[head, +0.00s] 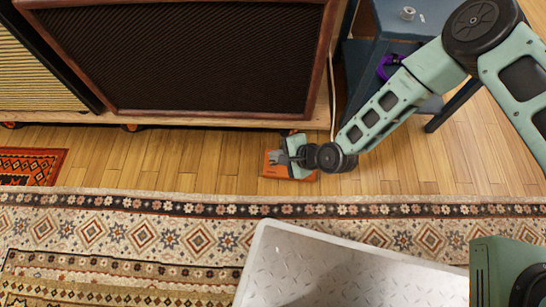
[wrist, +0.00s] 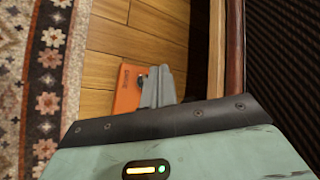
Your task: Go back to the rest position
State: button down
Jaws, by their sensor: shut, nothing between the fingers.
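My gripper (head: 284,158) reaches down over the wood floor in front of the large dark amp cabinet. Its grey fingers also show in the wrist view (wrist: 158,86), shut and empty. An orange box-like object (head: 278,172), perhaps a pedal, lies right below or beside the fingers, and they hide part of it. The orange object also shows in the wrist view (wrist: 126,92), left of the fingers. I cannot tell whether the fingers touch it. My arm stretches from the right side of the head view down to the gripper.
The amp cabinet (head: 190,55) stands close behind my gripper. A blue table (head: 390,22) with a small grey object (head: 408,13) on top and a purple item (head: 389,66) below stands near my arm. A patterned rug (head: 120,233) covers the foreground. Bare floor lies to the right.

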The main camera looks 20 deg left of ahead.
jog(key=shift+s+r+p, duration=0.1)
jog(key=shift+r+p, duration=0.25)
jog(key=shift+r, duration=0.4)
jog(key=shift+r, duration=0.1)
jog(key=w+d+r+n+g+h+p, duration=0.1)
jog(key=d+r+n+h+p, duration=0.25)
jog(key=r, duration=1.05)
jog(key=w+d+r+n+g+h+p, duration=0.15)
jog(key=d+r+n, duration=0.45)
jog(key=r, duration=0.7)
jog(key=s+d+r+n+h+p, duration=0.1)
jog(key=s+d+r+n+p, duration=0.15)
jog(key=s+d+r, duration=0.4)
jog(key=s+d+r+n+h+p, duration=0.1)
jog(key=s+d+r+n+h, duration=0.15)
jog(key=r, duration=0.65)
jog(key=s+d+r+n+p, duration=0.25)
jog(key=s+d+r, duration=0.2)
jog(key=r, duration=0.25)
notch_tip(320, 180, up, 38)
jog(key=p, duration=3.7)
jog(key=shift+d+p, duration=0.15)
jog(key=shift+p, duration=0.25)
